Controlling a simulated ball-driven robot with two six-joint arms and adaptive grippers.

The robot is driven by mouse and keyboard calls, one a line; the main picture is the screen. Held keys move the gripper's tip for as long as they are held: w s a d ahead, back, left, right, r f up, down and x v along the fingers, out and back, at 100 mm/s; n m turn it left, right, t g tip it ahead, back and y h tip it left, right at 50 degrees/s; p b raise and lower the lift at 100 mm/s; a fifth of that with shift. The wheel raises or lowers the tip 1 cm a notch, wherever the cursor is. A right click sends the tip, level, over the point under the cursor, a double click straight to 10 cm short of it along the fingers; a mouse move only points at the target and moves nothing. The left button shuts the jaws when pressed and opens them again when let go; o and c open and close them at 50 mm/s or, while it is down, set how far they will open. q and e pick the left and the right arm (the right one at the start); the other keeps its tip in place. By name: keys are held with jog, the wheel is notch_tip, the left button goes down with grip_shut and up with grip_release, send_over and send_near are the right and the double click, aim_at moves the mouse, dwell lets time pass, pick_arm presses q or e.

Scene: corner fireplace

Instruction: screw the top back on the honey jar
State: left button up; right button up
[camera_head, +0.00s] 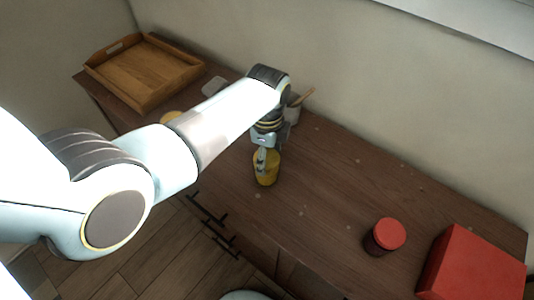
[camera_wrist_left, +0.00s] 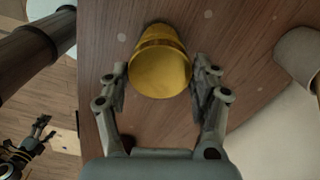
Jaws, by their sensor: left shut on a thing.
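The yellow honey jar (camera_head: 267,169) stands near the front edge of the wooden cabinet top in the head view. My left gripper (camera_head: 262,160) reaches down to it and is shut on it. In the left wrist view the jar (camera_wrist_left: 160,65) lies between the two fingers of my left gripper (camera_wrist_left: 160,82). Its round end faces the camera; I cannot tell whether that is a lid or the honey. A yellow round thing (camera_head: 170,117) shows partly behind my left arm; I cannot tell if it is the top. My right gripper (camera_wrist_left: 40,130) shows small in the wrist view, its state unclear.
A dark jar with a red lid (camera_head: 388,234) and a red box (camera_head: 472,266) stand at the right. A wooden tray (camera_head: 146,72) lies at the back left. A pale cup (camera_head: 293,112) with a wooden stick stands behind my wrist. The middle of the cabinet top (camera_head: 335,180) is clear.

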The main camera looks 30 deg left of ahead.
pick_arm(q)
jog(key=m, duration=0.3)
jog(key=o, duration=1.1)
jog(key=shift+c, duration=0.2)
jog(key=shift+r, duration=1.5)
